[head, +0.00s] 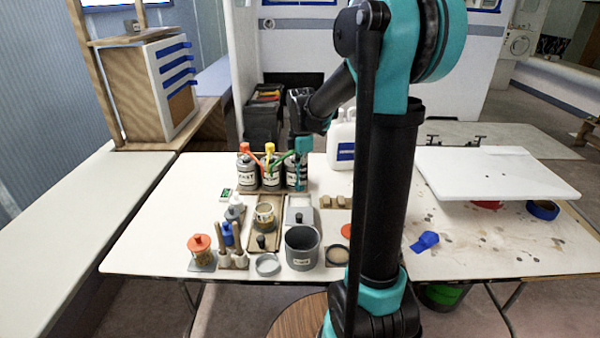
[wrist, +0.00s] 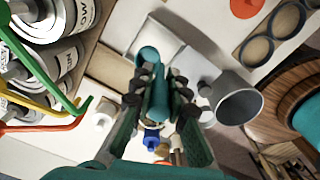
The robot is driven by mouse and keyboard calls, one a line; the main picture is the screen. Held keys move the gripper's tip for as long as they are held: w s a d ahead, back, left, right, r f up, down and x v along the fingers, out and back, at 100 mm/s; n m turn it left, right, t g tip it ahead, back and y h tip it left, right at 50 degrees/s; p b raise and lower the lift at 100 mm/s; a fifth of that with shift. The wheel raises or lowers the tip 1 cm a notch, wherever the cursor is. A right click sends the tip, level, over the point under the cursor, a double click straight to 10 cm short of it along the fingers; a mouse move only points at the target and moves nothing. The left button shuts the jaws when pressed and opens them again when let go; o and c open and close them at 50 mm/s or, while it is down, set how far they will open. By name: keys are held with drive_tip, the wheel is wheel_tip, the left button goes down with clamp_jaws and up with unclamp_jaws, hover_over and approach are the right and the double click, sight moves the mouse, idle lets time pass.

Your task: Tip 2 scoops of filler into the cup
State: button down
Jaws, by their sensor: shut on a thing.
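My gripper (wrist: 160,85) is shut on a slim teal tool, which I take to be the scoop (wrist: 158,95). Its rounded end shows just past the fingertips; whether it carries filler cannot be told. In the head view my gripper (head: 303,150) is above the table by the cans, partly hidden by my arm. A small open cup with a tan band (head: 264,216) stands on a brown tray left of the white scale-like plate (head: 300,211). A grey labelled tub (head: 302,246) stands nearer the front; it also shows in the wrist view (wrist: 240,98). Its label and contents are unreadable.
Several pump-topped cans (head: 246,172) stand behind the cup. A white jug (head: 342,142) is at the back. An orange-lidded jar (head: 200,250) and blue bottle (head: 227,234) stand left, a round tin (head: 338,255) right.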

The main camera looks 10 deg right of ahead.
sight(300, 191)
drive_tip(key=shift+f, duration=4.5)
drive_tip(key=shift+r, duration=4.25)
drive_tip(key=s+a+m, duration=0.3)
drive_tip(key=a+m, duration=0.3)
drive_tip(key=a, duration=0.2)
drive_tip(key=s+a+m, duration=0.3)
drive_tip(key=a+m, duration=0.2)
drive_tip(key=a, duration=0.3)
drive_tip(key=w+d+g+y, duration=0.2)
drive_tip(key=d+g+y, duration=0.2)
drive_tip(key=y, duration=0.7)
drive_tip(key=shift+w+d+f, duration=0.25)
drive_tip(key=shift+w+d, duration=0.05)
drive_tip(key=shift+d, duration=0.65)
